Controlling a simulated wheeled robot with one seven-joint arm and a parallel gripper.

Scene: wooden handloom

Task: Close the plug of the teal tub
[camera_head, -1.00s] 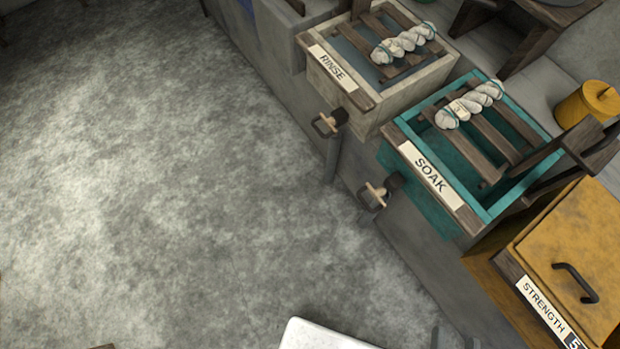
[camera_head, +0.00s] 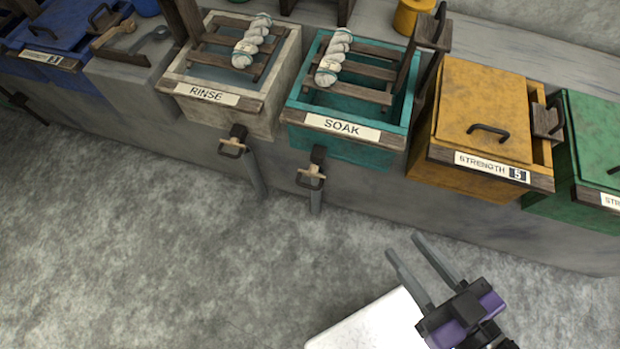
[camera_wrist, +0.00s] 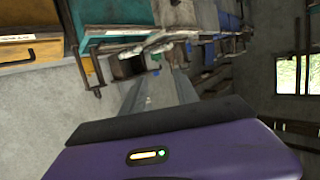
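The teal tub (camera_head: 297,137) carries a SOAK label and stands in the row of tubs along the grey ledge. Its plug (camera_head: 311,176), a dark fitting with a light wooden handle, sticks out at the front below the label, above a drain pipe. A twisted white skein lies on the wooden slats over the tub. My gripper (camera_head: 419,258) is open and empty, with its two grey fingers apart, in front of the yellow tub, to the right of and lower than the plug in the head view. The teal tub (camera_wrist: 105,14) also shows at the top of the wrist view.
A cream RINSE tub (camera_head: 172,88) with a similar plug (camera_head: 234,142) stands to the left. A yellow STRENGTH tub (camera_head: 470,182) and a green tub (camera_head: 588,130) stand to the right. The grey floor (camera_head: 150,270) in front is clear.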

